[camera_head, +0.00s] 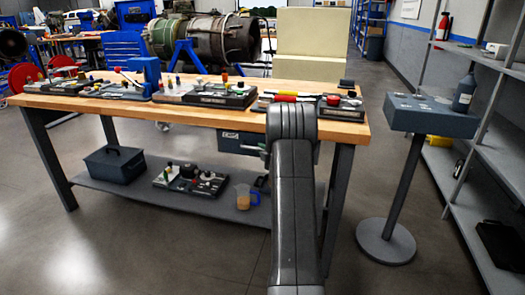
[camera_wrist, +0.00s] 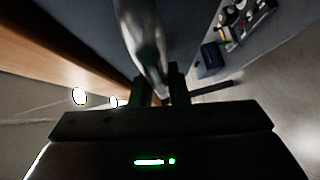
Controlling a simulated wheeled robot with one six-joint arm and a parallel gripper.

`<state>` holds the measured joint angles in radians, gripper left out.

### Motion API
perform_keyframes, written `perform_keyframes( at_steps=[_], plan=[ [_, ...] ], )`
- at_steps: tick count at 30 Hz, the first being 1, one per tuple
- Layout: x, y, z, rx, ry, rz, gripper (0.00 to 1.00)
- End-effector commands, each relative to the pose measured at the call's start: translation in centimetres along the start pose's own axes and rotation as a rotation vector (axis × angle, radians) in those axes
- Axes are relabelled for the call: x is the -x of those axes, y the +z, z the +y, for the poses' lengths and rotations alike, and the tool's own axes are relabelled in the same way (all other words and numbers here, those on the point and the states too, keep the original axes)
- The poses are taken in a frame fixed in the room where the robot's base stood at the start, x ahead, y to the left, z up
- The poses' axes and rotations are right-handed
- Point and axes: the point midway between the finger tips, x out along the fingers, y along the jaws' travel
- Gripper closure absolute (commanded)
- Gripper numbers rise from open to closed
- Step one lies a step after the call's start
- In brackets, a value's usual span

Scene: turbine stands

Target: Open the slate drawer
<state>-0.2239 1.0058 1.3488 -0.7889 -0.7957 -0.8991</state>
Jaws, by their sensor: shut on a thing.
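The slate drawer (camera_head: 238,142) hangs under the right part of the workbench top, with a pale label on its front. My arm covers its right side in the head view, and I cannot tell there how far it stands out. In the wrist view my gripper (camera_wrist: 157,88) is shut on a shiny grey rounded bar (camera_wrist: 145,38), which looks like the drawer's handle. The bar runs from the top edge down between the dark fingers. The drawer front is mostly dark and hard to make out in this view.
The wooden workbench (camera_head: 130,108) carries several parts trays. Its lower shelf (camera_head: 262,212) holds a dark toolbox (camera_head: 114,165), a parts tray (camera_head: 190,180) and a jug (camera_head: 243,198). A pedestal stand (camera_head: 432,118) and shelving (camera_head: 480,160) are at the right.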

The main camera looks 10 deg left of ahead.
Motion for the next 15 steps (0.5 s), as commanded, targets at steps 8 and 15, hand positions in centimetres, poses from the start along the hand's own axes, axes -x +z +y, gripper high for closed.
perform_keyframes(
  at_steps=[8,15],
  plan=[
    [1.0,-1.0,-0.6,-0.001,-0.001,0.000,1.00],
    [4.3,-4.3,-2.0,0.001,0.000,0.001,1.00]
  ],
)
